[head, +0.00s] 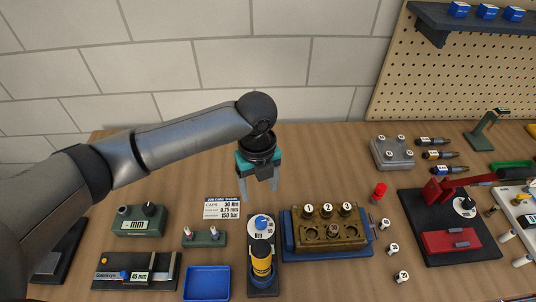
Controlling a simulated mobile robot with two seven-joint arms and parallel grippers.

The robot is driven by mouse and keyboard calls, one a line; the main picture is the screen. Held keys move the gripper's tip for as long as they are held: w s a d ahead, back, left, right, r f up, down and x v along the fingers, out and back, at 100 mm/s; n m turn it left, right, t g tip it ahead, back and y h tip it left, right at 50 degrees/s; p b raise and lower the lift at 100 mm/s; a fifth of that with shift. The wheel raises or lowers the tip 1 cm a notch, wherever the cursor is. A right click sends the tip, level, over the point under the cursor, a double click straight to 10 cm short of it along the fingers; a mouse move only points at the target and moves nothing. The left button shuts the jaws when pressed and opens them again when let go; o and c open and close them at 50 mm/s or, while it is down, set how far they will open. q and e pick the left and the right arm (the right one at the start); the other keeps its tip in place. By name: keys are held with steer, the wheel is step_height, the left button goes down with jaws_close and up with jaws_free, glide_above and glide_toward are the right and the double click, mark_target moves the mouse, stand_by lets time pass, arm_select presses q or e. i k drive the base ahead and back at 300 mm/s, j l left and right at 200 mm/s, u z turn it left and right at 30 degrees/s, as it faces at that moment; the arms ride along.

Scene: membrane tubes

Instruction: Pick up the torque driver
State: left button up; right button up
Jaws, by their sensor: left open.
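What looks like the torque driver, a yellow and black cylinder (262,262), stands upright on a dark base (263,291). The base also carries a white dial with a blue knob (261,222). My left gripper (260,187) is open and empty, with its fingers pointing down. It is above the table, behind the dial and the driver in the picture, apart from both. My right gripper is not in view.
A job card (222,208) lies left of the dial. A blue tray (207,284) is left of the driver. A brass block with numbered caps (328,231) stands close on the right. A red-topped piece (380,190) is farther right. The back middle of the table is clear.

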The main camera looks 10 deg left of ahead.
mark_target(262, 264)
steer(key=k+l, duration=0.15)
steer(key=l, duration=0.25)
steer(key=k+l, duration=0.1)
steer(key=l, duration=0.25)
steer(key=k+l, duration=0.15)
steer(key=l, duration=0.25)
steer(key=k+l, duration=0.15)
steer(key=l, duration=0.2)
steer(key=k+l, duration=0.1)
steer(key=l, duration=0.3)
steer(key=k+l, duration=0.15)
steer(key=l, duration=0.2)
steer(key=k+l, duration=0.15)
steer(key=l, duration=0.25)
